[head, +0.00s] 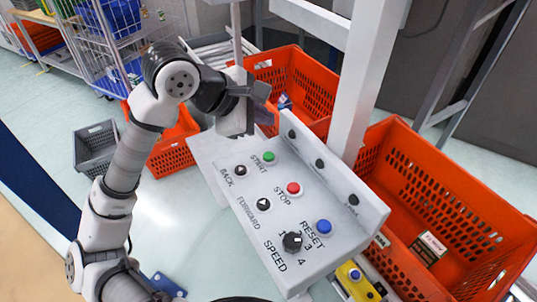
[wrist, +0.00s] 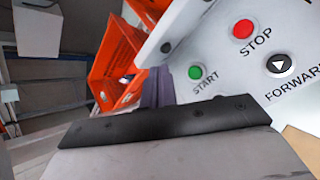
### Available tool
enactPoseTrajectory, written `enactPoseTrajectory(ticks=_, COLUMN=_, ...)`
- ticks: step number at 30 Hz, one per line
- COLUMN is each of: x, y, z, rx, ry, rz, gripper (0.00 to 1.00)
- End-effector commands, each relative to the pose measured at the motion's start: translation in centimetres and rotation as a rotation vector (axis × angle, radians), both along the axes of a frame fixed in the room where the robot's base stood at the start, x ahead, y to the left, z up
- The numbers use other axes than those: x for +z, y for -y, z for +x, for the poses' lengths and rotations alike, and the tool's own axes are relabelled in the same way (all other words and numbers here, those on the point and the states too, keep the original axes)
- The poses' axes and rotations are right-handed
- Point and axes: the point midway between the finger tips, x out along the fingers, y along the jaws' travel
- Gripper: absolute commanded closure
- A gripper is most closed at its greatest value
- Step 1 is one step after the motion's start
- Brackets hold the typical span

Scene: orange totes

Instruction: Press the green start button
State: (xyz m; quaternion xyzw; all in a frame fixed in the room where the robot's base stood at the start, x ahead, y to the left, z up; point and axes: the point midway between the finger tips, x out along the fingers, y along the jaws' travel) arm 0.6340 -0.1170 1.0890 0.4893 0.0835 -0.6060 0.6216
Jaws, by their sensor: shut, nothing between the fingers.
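The green start button (head: 268,157) sits at the top of the white control panel (head: 243,195), beside the word START. It also shows in the wrist view (wrist: 195,72), just beyond the dark edge of my gripper (wrist: 165,118). In the head view my gripper (head: 254,90) is shut and empty, above and slightly left of the panel's far end. It is apart from the green button. The red stop button (head: 293,188) is nearer than the green one on the panel and also shows in the wrist view (wrist: 242,29).
The panel also carries a black back button (head: 240,170), a forward button (head: 263,204), a blue reset button (head: 323,227) and a speed knob (head: 292,242). A raised ledge (head: 330,170) and a white post (head: 366,80) stand on its right. Orange totes (head: 415,175) lie behind and right.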

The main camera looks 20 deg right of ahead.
Motion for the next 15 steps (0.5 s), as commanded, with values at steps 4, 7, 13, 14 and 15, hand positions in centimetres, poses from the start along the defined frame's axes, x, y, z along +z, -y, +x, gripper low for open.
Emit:
enactPoseTrajectory(ticks=4, x=-2.5, y=0.0, z=-0.1, rx=-0.002, ry=-0.003, rz=-0.002, gripper=1.00)
enactPoseTrajectory(ticks=7, x=-3.9, y=0.0, z=0.0, rx=-0.001, ry=-0.003, rz=-0.003, gripper=1.00)
enactPoseTrajectory(ticks=13, x=-6.5, y=0.0, z=0.0, rx=-0.001, ry=0.001, rz=0.000, gripper=1.00)
enactPoseTrajectory(ticks=14, x=-6.7, y=0.0, z=0.0, rx=-0.001, ry=0.001, rz=0.000, gripper=1.00)
enactPoseTrajectory(ticks=15, x=-6.9, y=0.0, z=0.0, rx=-0.001, ry=0.001, rz=0.000, gripper=1.00)
